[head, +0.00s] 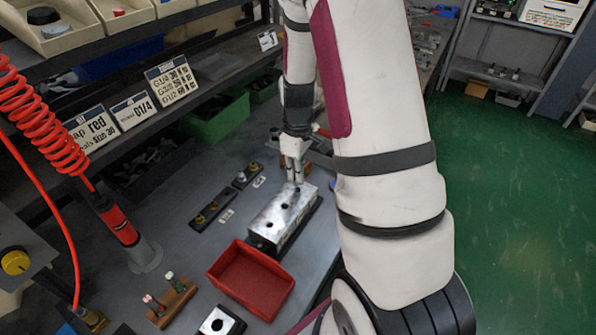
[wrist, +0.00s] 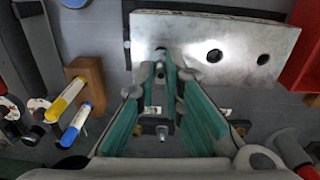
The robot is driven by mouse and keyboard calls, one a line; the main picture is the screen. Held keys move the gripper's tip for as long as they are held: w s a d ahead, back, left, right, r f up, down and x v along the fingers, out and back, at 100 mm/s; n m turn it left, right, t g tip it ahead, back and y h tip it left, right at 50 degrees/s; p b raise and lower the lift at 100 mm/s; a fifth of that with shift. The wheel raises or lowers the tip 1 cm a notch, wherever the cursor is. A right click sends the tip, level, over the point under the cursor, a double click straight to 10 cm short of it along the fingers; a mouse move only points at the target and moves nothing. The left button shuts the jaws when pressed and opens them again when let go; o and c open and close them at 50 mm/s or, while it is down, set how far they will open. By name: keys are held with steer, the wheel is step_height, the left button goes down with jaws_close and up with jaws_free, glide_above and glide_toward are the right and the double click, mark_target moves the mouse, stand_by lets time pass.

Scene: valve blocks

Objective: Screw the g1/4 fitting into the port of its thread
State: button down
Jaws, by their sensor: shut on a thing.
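The metal valve block (head: 285,218) lies on the grey bench with several dark round ports along its top. My gripper (head: 297,180) points down at the block's far end, its fingertips close to the top face. In the wrist view my gripper (wrist: 161,68) has its teal-lined fingers drawn together at the near edge of the block (wrist: 180,30). It is shut on a small fitting, mostly hidden between the fingertips. I cannot tell its thread or whether it touches a port. Two ports show to the right of the fingertips.
A red tray (head: 251,279) stands in front of the block. Black holders with brass fittings (head: 208,214) lie to its left. A wooden stand (head: 172,303) and a small block (head: 222,322) are nearer. Shelf signs (head: 134,111) read G1/4 and cap red. A red coiled hose hangs left.

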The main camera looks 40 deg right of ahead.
steer(key=shift+f+b, duration=0.4)
steer(key=shift+f, duration=0.55)
steer(key=m, duration=1.5)
steer(key=shift+m, duration=0.4)
steer(key=m, duration=0.6)
steer(key=c, duration=1.9)
jaws_free()
